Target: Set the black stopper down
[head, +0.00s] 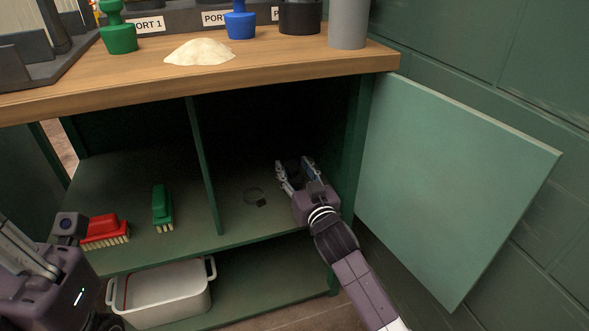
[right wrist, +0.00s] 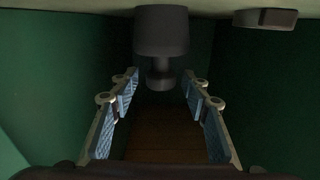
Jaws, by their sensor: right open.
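The black stopper (right wrist: 161,35) shows in the right wrist view, which looks upside down. Its wide body appears to stand upright on the shelf, and its narrow neck and knob point toward the picture's lower part. My right gripper (head: 295,170) is inside the cabinet's right compartment. Its blue-padded fingers (right wrist: 158,92) are open on either side of the knob, with gaps visible on both sides. In the head view the stopper is a dark shape (head: 293,168) between the fingers, hard to make out. Part of my left gripper (head: 45,270) shows at the lower left; its jaws are unclear.
The open door (head: 455,180) is at right. The worktop (head: 130,85) is above; a white bin (head: 165,295) is below.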

